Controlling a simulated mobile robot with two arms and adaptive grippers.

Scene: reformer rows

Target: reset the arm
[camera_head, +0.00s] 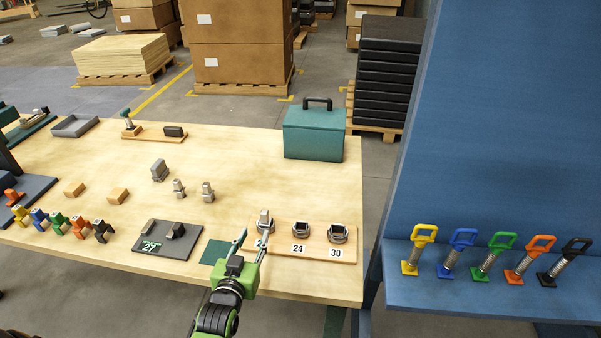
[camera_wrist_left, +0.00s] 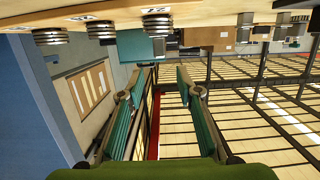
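My left gripper (camera_head: 253,237) is green and grey, and its arm comes up from the bottom of the head view. Its two fingers are spread apart, with nothing between them. It is at the front edge of the table, in front of a wooden board (camera_head: 285,246) and partly covering its left end. In the left wrist view the open fingers (camera_wrist_left: 158,100) show an empty gap between them. My right gripper is not in view.
The board has sockets labelled 24 and 30; a metal piece (camera_head: 265,217) stands at its left end. A grey plate (camera_head: 150,250) marked 27 lies left. A teal toolbox (camera_head: 314,132) stands behind. A blue shelf (camera_head: 470,293) at right holds several coloured-handled pieces.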

